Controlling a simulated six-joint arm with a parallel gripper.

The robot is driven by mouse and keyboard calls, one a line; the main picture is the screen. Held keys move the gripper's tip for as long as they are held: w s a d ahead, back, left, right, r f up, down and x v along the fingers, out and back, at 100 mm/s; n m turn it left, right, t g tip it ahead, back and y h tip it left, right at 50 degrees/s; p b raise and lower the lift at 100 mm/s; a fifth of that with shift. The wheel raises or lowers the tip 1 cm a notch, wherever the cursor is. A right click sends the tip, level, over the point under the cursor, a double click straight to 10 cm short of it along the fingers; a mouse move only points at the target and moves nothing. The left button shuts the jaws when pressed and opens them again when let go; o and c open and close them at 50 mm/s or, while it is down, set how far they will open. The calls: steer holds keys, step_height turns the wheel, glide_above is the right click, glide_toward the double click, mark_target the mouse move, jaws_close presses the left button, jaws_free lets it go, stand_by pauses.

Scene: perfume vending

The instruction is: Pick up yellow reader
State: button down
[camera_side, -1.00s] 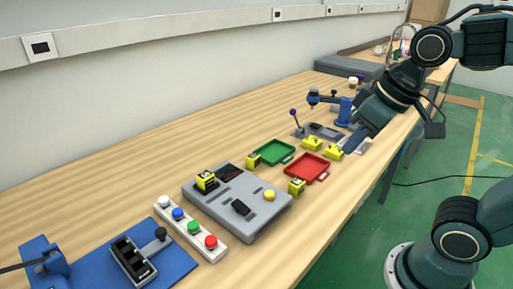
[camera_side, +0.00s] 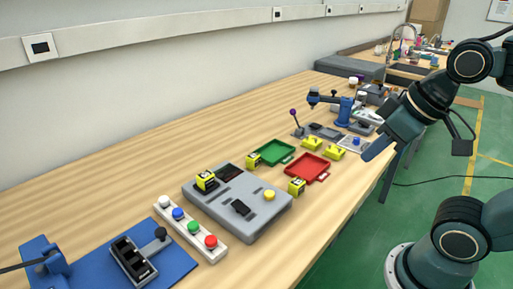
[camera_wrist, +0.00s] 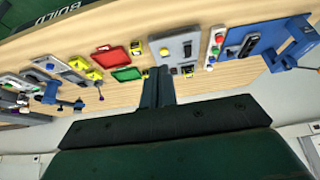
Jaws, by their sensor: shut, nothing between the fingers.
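Several small yellow blocks are on the table; I cannot tell which is the reader. Two low yellow pieces, a rear one (camera_side: 311,143) and a front one (camera_side: 335,153), sit beyond the trays. Yellow-and-black boxes stand by the green tray (camera_side: 253,160), by the red tray (camera_side: 296,187) and on the grey panel (camera_side: 206,181). My gripper (camera_side: 370,155) is shut and empty near the table's front edge, right of the low pieces. In the wrist view, my closed fingers (camera_wrist: 158,85) point toward the table, with yellow pieces (camera_wrist: 80,63) to their left.
A red tray (camera_side: 307,168) and a green tray (camera_side: 274,152) lie mid-table. A grey panel (camera_side: 255,213), a strip of coloured buttons (camera_side: 190,230) and a blue board (camera_side: 85,270) are nearer. A blue clamp-like tool (camera_side: 343,110) stands behind. The table's wall side is clear.

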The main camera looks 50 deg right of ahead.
steer(key=c, duration=0.9)
jaws_free()
steer(key=shift+w+r, duration=0.1)
steer(key=w+a+r+n+g+y, duration=0.1)
steer(key=w+a+r+n+y, duration=0.2)
steer(key=w, duration=0.9)
steer(key=w+a+r+n+g+y, duration=0.1)
steer(key=w+a+r+n, duration=0.35)
steer(key=w, duration=0.75)
steer(key=w+d+f+n+g, duration=0.1)
steer(key=w+f+n, duration=0.2)
steer(key=w+f, duration=0.2)
steer(key=w+d+f+n+g, duration=0.1)
steer(key=w+d+f+n, duration=0.1)
steer(key=w+f+n, duration=0.2)
steer(key=w+d+f+n+g, duration=0.1)
steer(key=w+f+n, duration=0.2)
steer(key=w+f, duration=0.4)
steer(key=shift+w+d+f+n+g, duration=0.1)
steer(key=shift+d+f+n+g, duration=0.1)
steer(key=shift+f+n+g, duration=0.15)
